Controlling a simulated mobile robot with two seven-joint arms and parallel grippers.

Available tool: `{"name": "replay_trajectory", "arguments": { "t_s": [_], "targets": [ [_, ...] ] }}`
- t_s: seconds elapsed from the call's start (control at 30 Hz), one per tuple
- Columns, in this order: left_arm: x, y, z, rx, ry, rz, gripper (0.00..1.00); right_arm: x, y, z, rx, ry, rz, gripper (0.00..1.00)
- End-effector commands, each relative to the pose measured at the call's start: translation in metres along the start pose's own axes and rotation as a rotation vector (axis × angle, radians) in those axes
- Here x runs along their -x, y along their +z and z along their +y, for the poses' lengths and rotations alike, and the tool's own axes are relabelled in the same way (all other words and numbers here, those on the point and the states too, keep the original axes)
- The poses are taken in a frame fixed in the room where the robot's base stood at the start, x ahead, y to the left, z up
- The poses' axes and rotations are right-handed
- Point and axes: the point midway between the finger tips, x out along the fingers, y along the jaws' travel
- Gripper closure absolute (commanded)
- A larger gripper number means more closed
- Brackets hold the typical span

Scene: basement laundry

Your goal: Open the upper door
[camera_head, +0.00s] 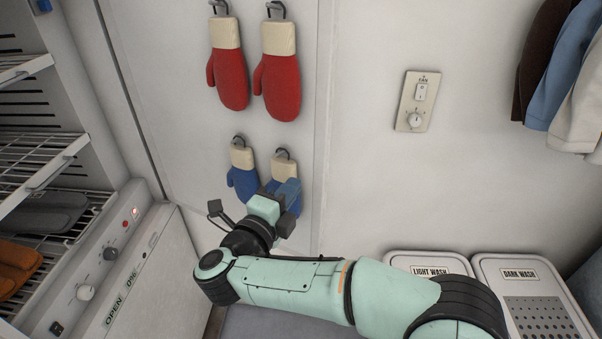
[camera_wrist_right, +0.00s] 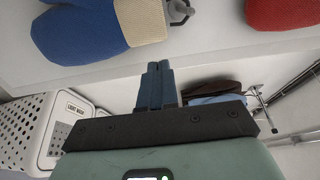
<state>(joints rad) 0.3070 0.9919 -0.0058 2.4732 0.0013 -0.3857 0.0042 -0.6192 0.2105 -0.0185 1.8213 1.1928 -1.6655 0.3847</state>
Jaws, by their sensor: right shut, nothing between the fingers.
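A drying cabinet at the left of the head view has its upper compartment uncovered, with wire shelves (camera_head: 45,165) showing. A pale panel (camera_head: 180,85) beside it carries mittens on hooks and looks like the upper door swung wide open; its right edge runs beside the mittens. My right gripper (camera_head: 287,192) is shut and empty, in front of the lower right blue mitten, which it partly hides. In the right wrist view its fingers (camera_wrist_right: 158,78) are together, with a blue mitten (camera_wrist_right: 85,35) beyond them. I cannot tell whether it touches the panel. My left gripper is not in view.
Red mittens (camera_head: 278,85) hang above the blue ones. A control strip (camera_head: 110,255) and a lower front marked OPEN (camera_head: 115,310) are at left. A fan switch (camera_head: 417,100), hanging clothes (camera_head: 565,85) and bins marked light wash (camera_head: 430,262) and dark wash (camera_head: 530,285) are at right.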

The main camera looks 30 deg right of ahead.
Motion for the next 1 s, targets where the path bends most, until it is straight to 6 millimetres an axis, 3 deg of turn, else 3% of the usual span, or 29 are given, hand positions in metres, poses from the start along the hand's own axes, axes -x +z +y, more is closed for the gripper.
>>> {"name": "replay_trajectory", "arguments": {
  "t_s": [0.1,0.3,0.8,0.87,1.0],
  "targets": [
    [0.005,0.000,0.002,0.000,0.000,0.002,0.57,-0.023,-0.001,-0.001,0.001,0.000,0.003,1.00],
    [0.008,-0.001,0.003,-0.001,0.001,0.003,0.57,-0.044,0.000,0.000,0.002,0.000,0.001,1.00],
    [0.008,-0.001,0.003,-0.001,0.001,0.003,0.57,-0.052,0.000,0.001,0.001,0.000,-0.005,1.00],
    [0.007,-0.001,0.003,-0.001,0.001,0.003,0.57,-0.060,-0.001,0.001,-0.001,0.000,-0.014,1.00],
    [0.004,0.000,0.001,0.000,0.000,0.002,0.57,-0.093,-0.003,0.001,-0.004,0.000,-0.066,1.00]
  ]
}}
